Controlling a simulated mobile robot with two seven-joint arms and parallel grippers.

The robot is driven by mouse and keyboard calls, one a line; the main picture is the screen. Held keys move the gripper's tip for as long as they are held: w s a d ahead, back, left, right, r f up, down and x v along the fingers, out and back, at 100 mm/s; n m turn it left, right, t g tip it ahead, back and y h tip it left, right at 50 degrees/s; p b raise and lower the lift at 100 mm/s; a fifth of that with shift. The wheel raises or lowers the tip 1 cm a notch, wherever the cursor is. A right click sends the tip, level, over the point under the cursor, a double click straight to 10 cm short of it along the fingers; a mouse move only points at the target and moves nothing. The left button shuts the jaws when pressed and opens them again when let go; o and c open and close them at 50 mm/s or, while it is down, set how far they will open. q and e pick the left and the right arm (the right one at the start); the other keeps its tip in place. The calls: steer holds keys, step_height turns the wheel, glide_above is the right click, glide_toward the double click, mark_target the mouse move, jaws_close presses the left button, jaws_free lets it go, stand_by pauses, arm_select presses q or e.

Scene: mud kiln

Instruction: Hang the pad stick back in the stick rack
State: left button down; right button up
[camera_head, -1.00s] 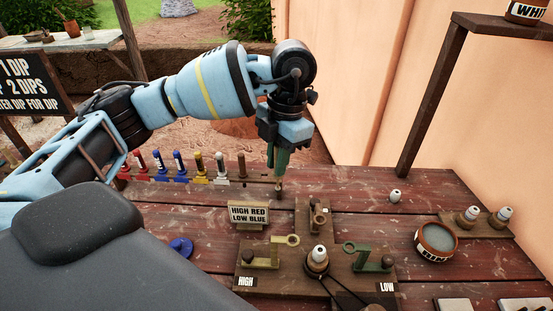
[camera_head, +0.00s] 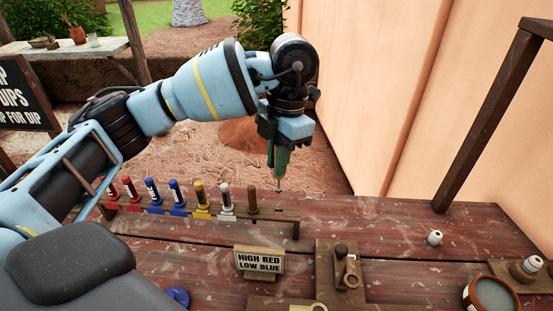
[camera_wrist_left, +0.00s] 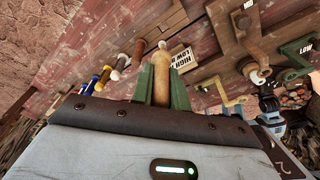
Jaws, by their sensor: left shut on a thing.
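My left gripper (camera_head: 279,165) points down with its green fingers shut on the pad stick (camera_head: 279,189), whose pale tip shows below them. In the left wrist view the pad stick (camera_wrist_left: 161,72) is a tan wooden stick between the green fingers (camera_wrist_left: 160,90). The stick rack (camera_head: 277,213) is a low wooden rail along the back of the table. It holds several sticks with red, blue, yellow, white and brown tops. In the head view the held stick appears above the rack's bare right part, right of the brown stick (camera_head: 252,199); its exact height is unclear.
A sign (camera_head: 259,261) reading "HIGH RED LOW BLUE" stands in front of the rack. A wooden fixture (camera_head: 341,270) is right of it. A small white-topped piece (camera_head: 435,238) and a round pot (camera_head: 488,295) are farther right. A blue-and-black part, seemingly my right arm, shows in the left wrist view (camera_wrist_left: 272,118).

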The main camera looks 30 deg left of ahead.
mark_target(278, 189)
arm_select(q)
steer(key=shift+d+f, duration=0.1)
steer(key=shift+f+b, duration=0.55)
steer(key=shift+f, duration=0.4)
step_height(278, 189, down, 3)
steer(key=shift+r+b, duration=0.2)
steer(key=shift+b, duration=0.6)
steer(key=shift+f, duration=0.35)
steer(key=shift+f+b, duration=0.25)
steer(key=shift+b, duration=0.15)
arm_select(e)
steer(key=f, duration=0.1)
steer(key=s+f, duration=0.1)
steer(key=f, duration=0.1)
steer(key=shift+s+f+g, duration=0.2)
steer(key=shift+f+g, duration=0.1)
arm_select(q)
steer(key=shift+p, duration=0.6)
arm_select(e)
steer(key=shift+w+r, duration=0.25)
steer(key=shift+r, duration=0.35)
arm_select(q)
steer(key=shift+f+b, duration=0.35)
steer(key=shift+f, duration=1)
arm_select(e)
steer(key=shift+s+f, duration=0.3)
steer(key=shift+f, duration=0.15)
